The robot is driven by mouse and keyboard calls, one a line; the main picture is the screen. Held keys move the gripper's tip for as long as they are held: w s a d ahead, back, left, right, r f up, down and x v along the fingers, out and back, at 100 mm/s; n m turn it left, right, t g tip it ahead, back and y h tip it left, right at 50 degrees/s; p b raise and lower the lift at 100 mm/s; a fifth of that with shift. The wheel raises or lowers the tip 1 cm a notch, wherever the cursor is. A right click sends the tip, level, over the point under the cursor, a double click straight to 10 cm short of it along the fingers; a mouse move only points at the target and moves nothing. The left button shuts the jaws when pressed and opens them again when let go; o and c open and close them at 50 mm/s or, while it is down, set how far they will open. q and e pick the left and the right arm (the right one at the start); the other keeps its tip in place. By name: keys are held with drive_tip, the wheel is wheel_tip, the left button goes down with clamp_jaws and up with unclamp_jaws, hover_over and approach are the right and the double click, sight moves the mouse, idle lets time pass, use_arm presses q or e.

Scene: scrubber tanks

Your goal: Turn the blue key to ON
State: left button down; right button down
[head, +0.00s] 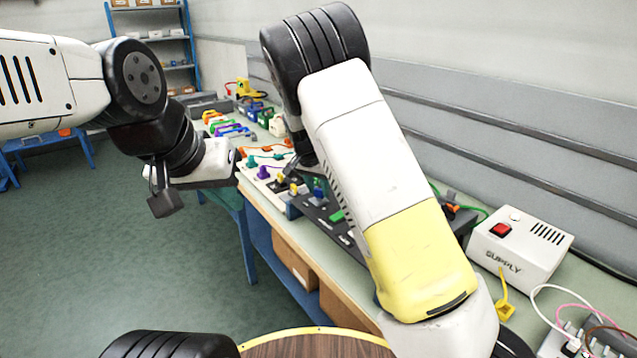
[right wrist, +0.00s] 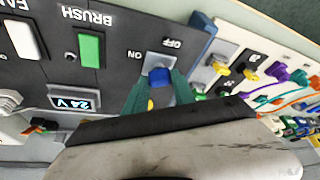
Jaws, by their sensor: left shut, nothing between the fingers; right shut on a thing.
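The blue key (right wrist: 159,76) sits in a switch on the dark control panel (right wrist: 120,25), with upside-down ON and OFF labels beside it in the right wrist view. My right gripper (right wrist: 160,90) has its green fingers on either side of the key and is shut on it. Which label the key points to is not clear. In the head view my right arm hides most of that gripper and part of the panel. My left gripper (head: 165,203) is shut and empty, hanging left of the bench, apart from the panel.
The panel also bears a green BRUSH switch (right wrist: 91,48), a white switch (right wrist: 25,38) and a 24 V display (right wrist: 73,99). Yellow connectors (right wrist: 215,67) sit beside it. A SUPPLY box (head: 519,245) stands on the bench at the right. Open floor lies at the left.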

drive_tip(key=c, duration=1)
unclamp_jaws()
drive_tip(key=shift+c, duration=0.2)
drive_tip(key=v, duration=0.7)
drive_tip(key=shift+s+r, duration=0.15)
drive_tip(key=shift+r, duration=0.25)
drive_tip(key=s+d+r+n+y, duration=0.1)
drive_tip(key=s+d+r, duration=0.3)
drive_tip(key=s, duration=0.6)
drive_tip(key=s+d+r+n+t+y, duration=0.1)
drive_tip(key=s+d+r, duration=0.3)
drive_tip(key=s, duration=0.7)
drive_tip(key=s+d+r+n+t+y, duration=0.1)
drive_tip(key=s+d+r+n+y, duration=0.1)
drive_tip(key=s+d, duration=0.5)
drive_tip(key=s+r+n, duration=0.1)
drive_tip(key=s+r, duration=0.1)
drive_tip(key=s, duration=0.2)
drive_tip(key=shift+s+d+r+n, duration=0.25)
drive_tip(key=shift+d+n, duration=0.05)
drive_tip(key=shift+d, duration=0.05)
